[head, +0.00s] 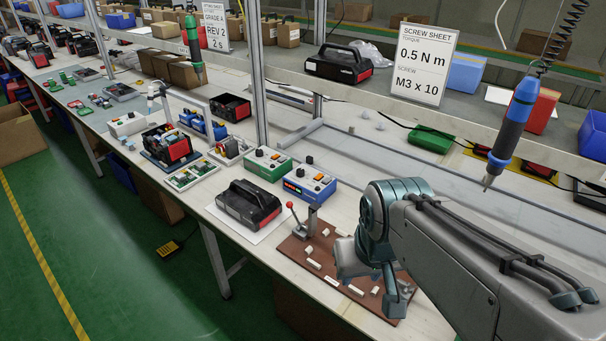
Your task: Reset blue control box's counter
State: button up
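The blue control box (309,186) stands on the workbench near the middle of the view. Its light front panel carries a small lit red display, an orange button and dark knobs; the digits are too small to read. My arm bends downward to the right of the box, over the brown fixture board. The end of my arm, with my gripper (397,297), is low over the right part of this board, apart from the blue box. Its fingers are not clear enough to tell open from shut.
A green control box (267,163) stands just left of the blue one. A black-and-red power station (249,204) sits in front of them. The brown fixture board (325,262) has a red-knobbed lever (295,213). A blue screwdriver (512,130) hangs at right.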

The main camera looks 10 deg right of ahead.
grip_shut()
dwell(1.4)
